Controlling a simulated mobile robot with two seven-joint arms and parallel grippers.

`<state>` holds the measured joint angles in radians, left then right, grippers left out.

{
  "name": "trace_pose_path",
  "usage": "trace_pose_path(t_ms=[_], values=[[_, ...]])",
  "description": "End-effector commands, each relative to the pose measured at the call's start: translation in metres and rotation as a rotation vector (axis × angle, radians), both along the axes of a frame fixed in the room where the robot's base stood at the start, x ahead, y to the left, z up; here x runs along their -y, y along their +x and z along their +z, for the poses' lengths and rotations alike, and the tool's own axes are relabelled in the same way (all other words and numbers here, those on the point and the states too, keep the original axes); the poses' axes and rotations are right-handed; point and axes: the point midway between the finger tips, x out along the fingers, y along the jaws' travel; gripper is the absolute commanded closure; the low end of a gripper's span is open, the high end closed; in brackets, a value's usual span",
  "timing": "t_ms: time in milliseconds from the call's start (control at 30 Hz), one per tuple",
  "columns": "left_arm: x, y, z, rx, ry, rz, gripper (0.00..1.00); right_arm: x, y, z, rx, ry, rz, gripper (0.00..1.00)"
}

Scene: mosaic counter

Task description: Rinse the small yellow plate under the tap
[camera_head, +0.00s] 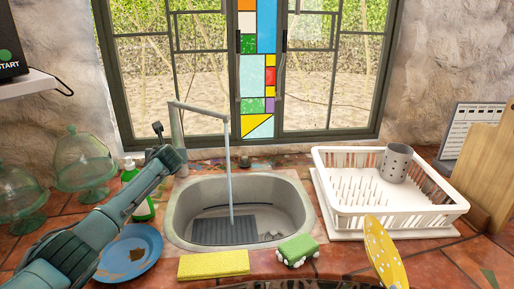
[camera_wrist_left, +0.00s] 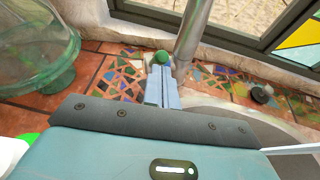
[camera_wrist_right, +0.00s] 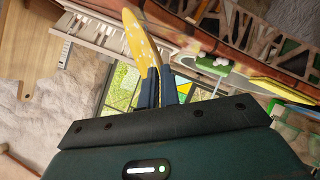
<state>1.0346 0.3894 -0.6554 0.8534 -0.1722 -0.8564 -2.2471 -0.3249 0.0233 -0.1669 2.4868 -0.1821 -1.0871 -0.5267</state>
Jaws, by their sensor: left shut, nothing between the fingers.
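The small yellow plate (camera_head: 384,255) with white dots is tilted up on edge at the lower right of the head view. My right gripper (camera_wrist_right: 158,86) is shut on its rim in the right wrist view, where the plate (camera_wrist_right: 142,42) rises from the fingers. The tap (camera_head: 178,140) stands behind the sink's left side. A pale stream (camera_head: 230,180) runs from its spout into the sink (camera_head: 180,225).
A blue plate (camera_head: 148,243) with a brown stain lies left of the sink. A yellow sponge (camera_head: 213,264) and a green sponge (camera_head: 298,248) lie at the front rim. A white dish rack (camera_head: 448,208) with a grey cup (camera_head: 396,162) stands right.

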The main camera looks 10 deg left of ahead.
Motion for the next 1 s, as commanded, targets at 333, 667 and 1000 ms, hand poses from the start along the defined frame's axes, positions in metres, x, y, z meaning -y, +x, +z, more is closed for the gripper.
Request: trace_pose_path(t_ms=[333, 667, 1000], values=[[0.000, 0.000, 0.001, 0.000, 0.000, 0.000, 1.00, 0.000, 0.000, 0.002, 0.004, 0.000, 0.000, 1.00], [-0.007, 0.003, 0.006, 0.001, 0.000, 0.000, 1.00, 0.000, 0.000, 0.007, 0.004, 0.000, 0.000, 1.00], [-0.016, 0.006, 0.011, 0.001, 0.001, 0.001, 1.00, 0.000, 0.000, 0.012, 0.004, 0.000, 0.000, 1.00]])
